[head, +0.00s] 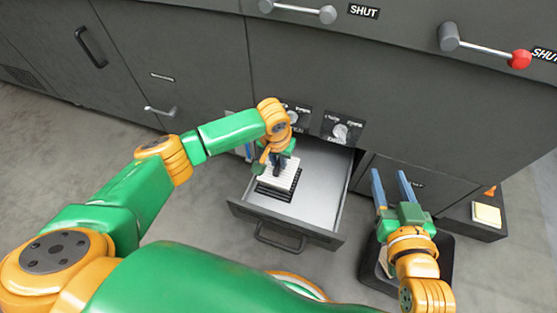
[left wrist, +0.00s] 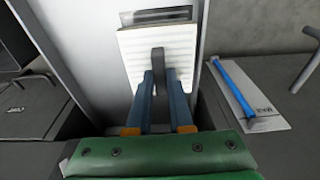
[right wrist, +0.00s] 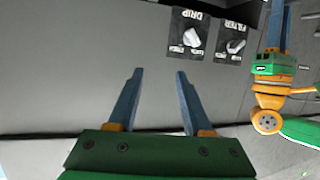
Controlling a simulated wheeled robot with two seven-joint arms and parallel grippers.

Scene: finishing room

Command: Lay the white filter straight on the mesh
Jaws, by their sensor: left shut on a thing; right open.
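The white filter (head: 286,173) is a ridged square pad with a dark grip tab on top; it also shows in the left wrist view (left wrist: 136,48). My left gripper (head: 279,163) is shut on that tab, and its fingers (left wrist: 160,80) show on either side of it. The dark mesh (head: 278,193) sits in the open drawer, under and partly beyond the filter. The filter looks slightly turned and offset against the mesh. I cannot tell whether they touch. My right gripper (head: 390,173) is open and empty, right of the drawer; its fingers (right wrist: 157,73) are apart.
The drawer (head: 322,185) stands open, its floor bare right of the mesh. A black tray (head: 449,262) lies below my right gripper. A yellowish pad (head: 487,213) sits on a ledge at the right. Two knobs (head: 341,132) are above the drawer.

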